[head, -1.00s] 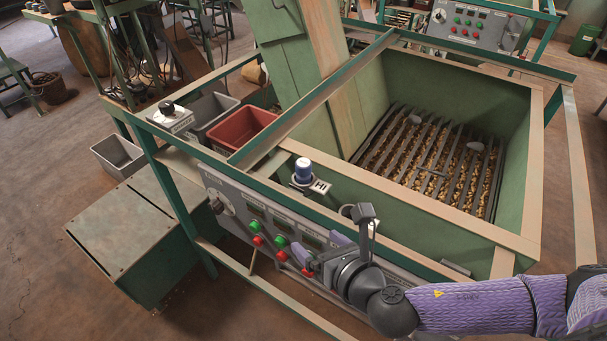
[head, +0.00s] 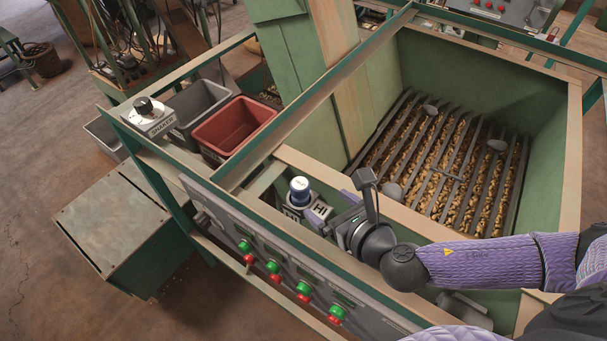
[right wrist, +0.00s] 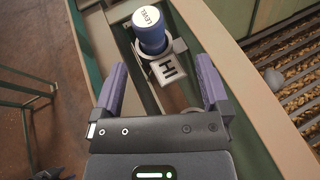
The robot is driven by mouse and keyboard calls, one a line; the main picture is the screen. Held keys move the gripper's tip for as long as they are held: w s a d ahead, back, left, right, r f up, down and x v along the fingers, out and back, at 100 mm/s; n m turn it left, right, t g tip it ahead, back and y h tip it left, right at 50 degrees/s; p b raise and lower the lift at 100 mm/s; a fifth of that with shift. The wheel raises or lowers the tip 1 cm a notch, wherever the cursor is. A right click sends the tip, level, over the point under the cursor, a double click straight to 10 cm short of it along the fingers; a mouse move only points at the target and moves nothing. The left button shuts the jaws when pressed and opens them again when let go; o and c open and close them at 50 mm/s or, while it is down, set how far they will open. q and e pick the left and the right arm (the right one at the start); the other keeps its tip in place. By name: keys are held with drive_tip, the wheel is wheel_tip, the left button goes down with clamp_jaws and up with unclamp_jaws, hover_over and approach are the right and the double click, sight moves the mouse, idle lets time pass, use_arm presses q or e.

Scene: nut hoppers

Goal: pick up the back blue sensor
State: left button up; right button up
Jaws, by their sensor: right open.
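The blue sensor (head: 300,190) has a pale round top and stands upright in a holder with HI plates, on the hopper's front-left rail. In the right wrist view the blue sensor (right wrist: 152,33) shows its LEVEL top, just beyond the fingertips and roughly between their lines. My right gripper (head: 331,207) is open and empty, close to the right of the sensor in the head view. Its two purple fingers, also in the right wrist view (right wrist: 160,72), are apart with the HI plate beyond them. No second blue sensor shows.
The green hopper (head: 574,150) with a slatted grate over nuts lies right of the sensor. A red bin (head: 235,125), a grey bin (head: 196,104) and a SHAKER knob box (head: 150,117) stand at left. A frame rail (head: 325,85) runs behind the sensor. Buttons line the front panel (head: 262,258).

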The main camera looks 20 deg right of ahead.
sight(305, 197)
drive_tip(key=x, duration=0.6)
drive_tip(key=a+b+x, duration=0.1)
drive_tip(key=x, duration=0.2)
drive_tip(key=shift+s+a+f, duration=0.15)
drive_tip(key=shift+s+f, duration=0.05)
drive_tip(key=shift+f, duration=0.1)
clamp_jaws()
